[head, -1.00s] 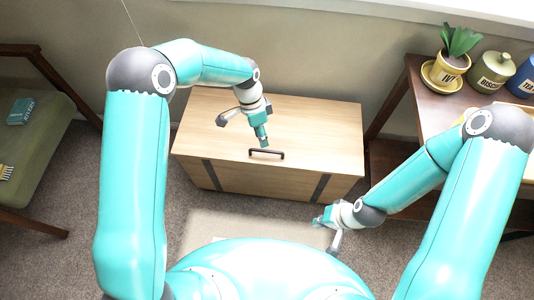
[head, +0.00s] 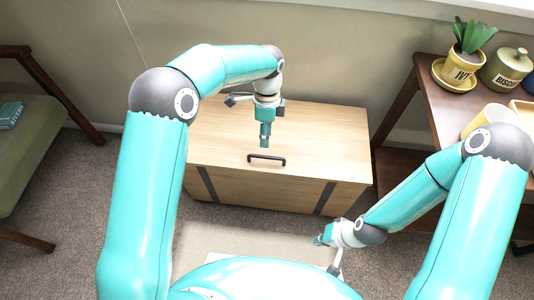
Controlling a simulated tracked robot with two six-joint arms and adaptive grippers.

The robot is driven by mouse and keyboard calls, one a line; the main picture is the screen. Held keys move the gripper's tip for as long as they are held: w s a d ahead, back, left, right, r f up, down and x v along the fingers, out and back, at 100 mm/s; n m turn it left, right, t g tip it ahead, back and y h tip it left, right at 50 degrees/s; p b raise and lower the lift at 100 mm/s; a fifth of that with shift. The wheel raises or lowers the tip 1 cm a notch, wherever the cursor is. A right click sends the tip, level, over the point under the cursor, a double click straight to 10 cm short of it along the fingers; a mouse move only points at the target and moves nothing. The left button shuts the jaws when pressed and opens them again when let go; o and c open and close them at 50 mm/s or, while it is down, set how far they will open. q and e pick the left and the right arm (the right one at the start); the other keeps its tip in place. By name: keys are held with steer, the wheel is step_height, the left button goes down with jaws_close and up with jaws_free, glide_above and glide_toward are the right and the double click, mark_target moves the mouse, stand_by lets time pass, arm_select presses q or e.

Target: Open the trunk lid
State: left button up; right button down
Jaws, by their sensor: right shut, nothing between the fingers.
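The trunk (head: 225,183) is a light wood box with two dark vertical straps on its front. Its lid (head: 328,140) is closed. A dark bar handle (head: 267,159) sits near the lid's front edge. My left gripper (head: 264,146) points down over the lid, just behind the handle in the picture; I cannot tell whether its fingers are open or shut, and it does not hold the handle. My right gripper (head: 322,240) is shut and empty, low in front of the trunk's right part, apart from it.
A dark wood shelf unit (head: 404,92) stands to the right with a potted plant (head: 469,45), a green biscuit jar (head: 505,69) and a yellow cup (head: 484,118). A green-cushioned seat (head: 35,150) is at the left. A pale mat (head: 205,240) lies before the trunk.

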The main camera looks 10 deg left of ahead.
arm_select(q)
steer(key=b, duration=0.2)
glide_above(265, 152)
steer(key=s, duration=0.4)
steer(key=f, duration=0.7)
steer(key=shift+w+d, duration=0.25)
jaws_close()
